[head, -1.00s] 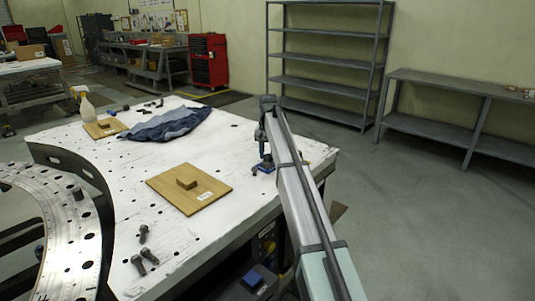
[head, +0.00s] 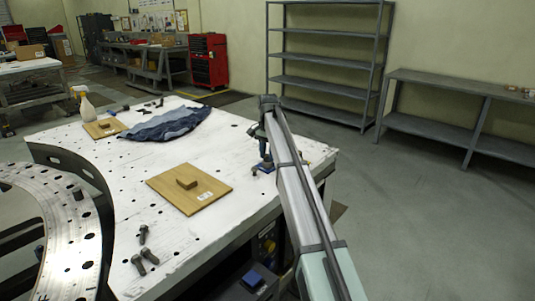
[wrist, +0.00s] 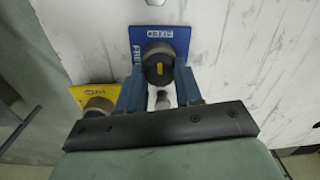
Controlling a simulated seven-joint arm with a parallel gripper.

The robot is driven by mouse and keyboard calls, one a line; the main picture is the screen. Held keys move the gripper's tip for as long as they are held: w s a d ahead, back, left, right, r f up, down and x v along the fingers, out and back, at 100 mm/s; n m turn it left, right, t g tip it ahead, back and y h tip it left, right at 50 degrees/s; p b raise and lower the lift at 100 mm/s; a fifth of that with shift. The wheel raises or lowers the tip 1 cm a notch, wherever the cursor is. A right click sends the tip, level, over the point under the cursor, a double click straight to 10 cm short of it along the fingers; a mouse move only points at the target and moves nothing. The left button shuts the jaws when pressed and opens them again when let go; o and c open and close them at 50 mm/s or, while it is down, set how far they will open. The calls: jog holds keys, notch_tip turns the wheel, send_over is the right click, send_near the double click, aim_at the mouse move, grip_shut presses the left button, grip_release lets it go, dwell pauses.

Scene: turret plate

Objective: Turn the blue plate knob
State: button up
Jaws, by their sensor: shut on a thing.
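The blue plate (wrist: 178,38) lies on the white tabletop, with white lettering along its edges. Its round dark knob (wrist: 157,68) has a yellow mark that runs roughly up and down in the wrist view. My gripper (wrist: 158,78) has its two blue fingers on either side of this knob and is shut on it. In the head view, my gripper (head: 265,160) is low over the table's right end, and the blue plate there is mostly hidden by my arm.
A yellow plate (wrist: 82,93) with its own knob (wrist: 98,106) sits close on the left in the wrist view. A wooden board (head: 175,200), several bolts (head: 143,250), a blue cloth (head: 170,124) and a curved metal ring (head: 60,205) are on the table.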

aim_at(268, 156)
jog(key=o, duration=1.1)
jog(key=shift+c, duration=0.2)
jog(key=shift+r, duration=0.1)
notch_tip(268, 156, up, 14)
jog(key=shift+f, duration=0.2)
